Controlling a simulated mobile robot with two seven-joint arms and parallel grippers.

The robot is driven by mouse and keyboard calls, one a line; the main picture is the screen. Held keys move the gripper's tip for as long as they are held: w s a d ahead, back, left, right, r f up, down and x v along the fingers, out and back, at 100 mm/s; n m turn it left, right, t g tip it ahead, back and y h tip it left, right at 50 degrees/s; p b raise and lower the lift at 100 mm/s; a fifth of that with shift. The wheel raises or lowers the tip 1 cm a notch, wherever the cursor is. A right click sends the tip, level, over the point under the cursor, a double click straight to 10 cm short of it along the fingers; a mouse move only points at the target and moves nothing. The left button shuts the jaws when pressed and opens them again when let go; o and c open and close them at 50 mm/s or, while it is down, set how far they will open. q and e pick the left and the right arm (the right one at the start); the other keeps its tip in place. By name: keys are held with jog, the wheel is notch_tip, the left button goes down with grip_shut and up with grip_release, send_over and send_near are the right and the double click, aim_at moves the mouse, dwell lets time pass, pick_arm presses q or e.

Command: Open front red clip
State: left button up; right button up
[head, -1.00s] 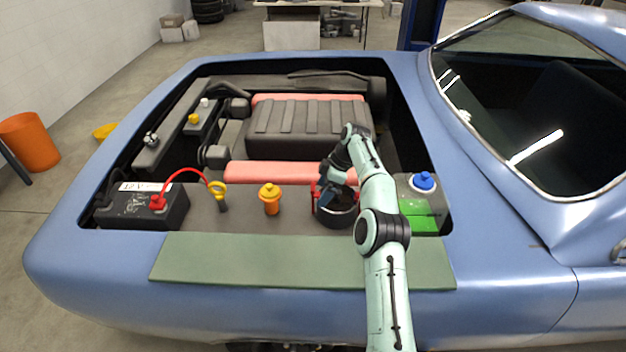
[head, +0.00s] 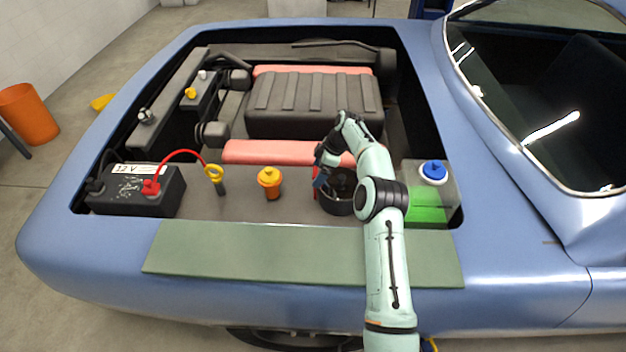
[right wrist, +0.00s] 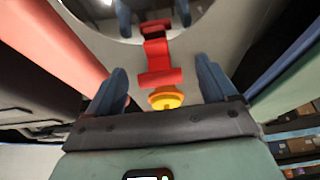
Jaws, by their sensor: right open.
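A round black housing (head: 338,204) stands in the engine bay, partly hidden by my right arm. A red clip (head: 315,190) shows at its left side, small and partly covered by the gripper. In the right wrist view the red clip (right wrist: 160,62) is large, on the side of the round housing (right wrist: 215,22). My right gripper (head: 320,172) is at the left side of the housing. In the right wrist view its dark blue fingers (right wrist: 160,78) are spread to either side of the clip, with gaps on both sides. My left gripper is not in view.
An orange-capped filler (head: 269,184), a yellow dipstick ring (head: 214,173) and a battery (head: 135,192) stand to the left. A blue-capped reservoir (head: 432,186) is on the right. A green mat (head: 250,255) covers the fender in front. The engine block (head: 312,105) lies behind.

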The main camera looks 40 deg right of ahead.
jog(key=x, duration=0.5)
jog(key=shift+f, duration=0.1)
jog(key=c, duration=1.3)
